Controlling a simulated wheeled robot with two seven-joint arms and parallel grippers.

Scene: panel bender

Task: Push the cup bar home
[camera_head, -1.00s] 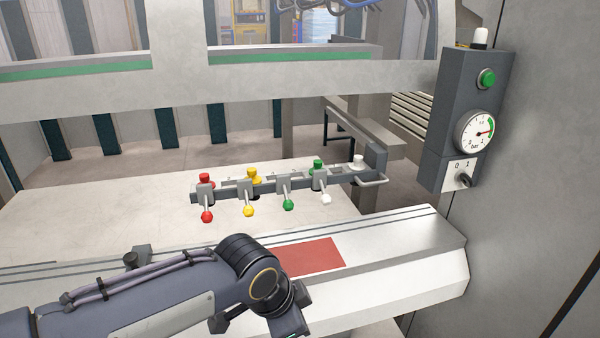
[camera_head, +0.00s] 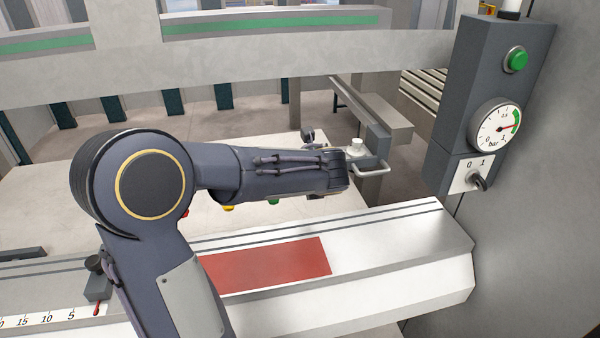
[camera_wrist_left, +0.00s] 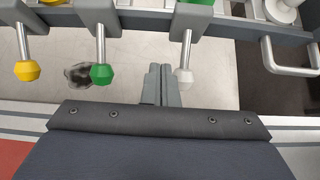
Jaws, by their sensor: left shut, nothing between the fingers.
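The cup bar (camera_wrist_left: 236,28) is a grey rail with coloured levers. In the left wrist view I see its yellow lever ball (camera_wrist_left: 27,71), green ball (camera_wrist_left: 101,74) and white ball (camera_wrist_left: 184,77), plus a U-shaped handle (camera_wrist_left: 290,71) at right. In the head view my arm hides most of the bar; its handle (camera_head: 374,171) and white knob (camera_head: 357,147) show. My left gripper (camera_wrist_left: 160,68) is shut and empty, between the green and white balls, close to the white one. Its tips appear just short of the rail; contact cannot be told. My right gripper is out of view.
A grey control box with a green button (camera_head: 516,60), a pressure gauge (camera_head: 500,127) and a rotary switch (camera_head: 478,181) stands at right. A red patch (camera_head: 265,265) lies on the front ledge (camera_head: 405,245). A black-knobbed stop (camera_head: 97,280) stands at left.

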